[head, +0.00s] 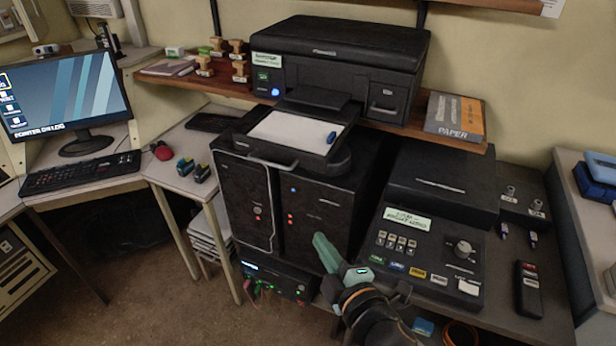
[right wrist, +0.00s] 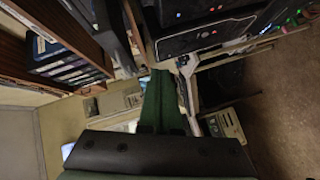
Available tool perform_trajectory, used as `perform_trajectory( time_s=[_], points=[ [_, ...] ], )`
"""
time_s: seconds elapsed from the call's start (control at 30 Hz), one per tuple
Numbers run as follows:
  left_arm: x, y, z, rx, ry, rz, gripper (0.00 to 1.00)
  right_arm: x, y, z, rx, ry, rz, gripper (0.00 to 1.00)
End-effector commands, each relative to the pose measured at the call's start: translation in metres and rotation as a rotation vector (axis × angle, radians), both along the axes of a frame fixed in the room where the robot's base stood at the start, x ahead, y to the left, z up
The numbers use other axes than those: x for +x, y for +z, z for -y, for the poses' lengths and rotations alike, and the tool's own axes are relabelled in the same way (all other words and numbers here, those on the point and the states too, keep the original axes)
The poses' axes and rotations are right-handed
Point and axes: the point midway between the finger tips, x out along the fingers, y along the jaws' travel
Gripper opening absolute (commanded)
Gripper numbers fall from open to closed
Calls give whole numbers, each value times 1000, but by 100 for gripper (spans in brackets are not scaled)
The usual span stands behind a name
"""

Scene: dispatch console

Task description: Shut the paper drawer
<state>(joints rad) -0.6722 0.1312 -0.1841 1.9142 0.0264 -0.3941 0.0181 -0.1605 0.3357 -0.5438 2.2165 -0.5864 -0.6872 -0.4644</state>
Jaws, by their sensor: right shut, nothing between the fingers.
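The paper drawer (head: 262,151) sticks out from the front of the black printer (head: 335,60) on the shelf. It is open, with white paper (head: 300,131) lying in it and a small blue item (head: 331,138) at its right side. My right gripper (head: 319,240) is below and in front of the drawer, apart from it, before the dark cabinets. Its green fingers are together and empty; they also show in the right wrist view (right wrist: 163,85). The drawer is hard to make out in the right wrist view. My left gripper is in neither view.
Black tower cabinets (head: 325,215) stand under the drawer. A control console (head: 425,255) with buttons and a knob is to the right of my gripper. A monitor (head: 70,95) and keyboard (head: 80,174) are at the left. A paper pack (head: 455,117) lies beside the printer. Open floor shows lower left.

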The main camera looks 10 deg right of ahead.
Motion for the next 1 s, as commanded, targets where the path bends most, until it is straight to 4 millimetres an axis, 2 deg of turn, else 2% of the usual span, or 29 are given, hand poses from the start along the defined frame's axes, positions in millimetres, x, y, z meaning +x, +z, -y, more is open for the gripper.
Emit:
perform_trajectory(
  time_s=[0.03,0.1,0.23,0.37,0.47,0.9,1.0],
  points=[
    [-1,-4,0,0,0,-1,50,5,24,-3,-82,10,84,0],
    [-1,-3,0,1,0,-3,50,2,46,-7,-194,10,155,0],
    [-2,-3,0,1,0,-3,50,-1,67,-9,-300,-1,225,0],
    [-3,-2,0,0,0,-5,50,6,71,-10,-320,-4,239,0],
    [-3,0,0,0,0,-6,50,19,72,-12,-317,-6,238,0],
    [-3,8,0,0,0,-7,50,101,71,-25,-314,-6,235,0],
    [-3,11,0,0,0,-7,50,114,71,-12,-316,-6,233,0]
  ],
)
